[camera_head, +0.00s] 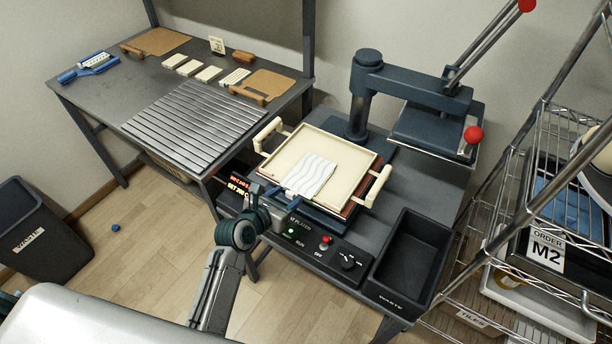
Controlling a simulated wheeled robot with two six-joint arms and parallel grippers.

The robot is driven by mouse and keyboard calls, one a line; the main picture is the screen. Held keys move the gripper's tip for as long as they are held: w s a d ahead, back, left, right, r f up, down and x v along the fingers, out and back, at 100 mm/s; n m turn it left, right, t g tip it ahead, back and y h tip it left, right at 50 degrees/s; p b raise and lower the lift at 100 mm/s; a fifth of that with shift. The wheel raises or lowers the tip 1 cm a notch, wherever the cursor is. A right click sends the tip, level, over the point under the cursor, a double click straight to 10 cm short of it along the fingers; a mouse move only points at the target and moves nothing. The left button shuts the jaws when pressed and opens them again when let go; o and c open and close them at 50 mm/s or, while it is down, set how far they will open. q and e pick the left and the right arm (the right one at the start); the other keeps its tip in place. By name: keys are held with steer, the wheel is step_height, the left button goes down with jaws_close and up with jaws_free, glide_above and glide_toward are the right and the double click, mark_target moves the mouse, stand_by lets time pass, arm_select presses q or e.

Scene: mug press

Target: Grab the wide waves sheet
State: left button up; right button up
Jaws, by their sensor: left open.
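The wide waves sheet (314,172) is a white sheet with grey wavy lines. It lies on a cream tray (336,152) with two side handles, which rests on the press's lower plate. My left gripper (285,191) is open at the near left edge of the sheet. Whether its fingers straddle or touch the sheet's edge is too small to tell. My right gripper is not in the picture.
The press's dark upper plate (432,130) is swung aside to the right, with red-knobbed levers. A black waste bin (412,258) sits at the table's right front. A slatted rack (195,122) lies on the left table. A wire shelf (540,200) stands at right.

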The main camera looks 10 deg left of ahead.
arm_select(q)
steer(key=shift+w+f, duration=0.1)
steer(key=shift+c, duration=0.2)
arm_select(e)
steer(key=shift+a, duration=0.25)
arm_select(q)
steer(key=c, duration=1)
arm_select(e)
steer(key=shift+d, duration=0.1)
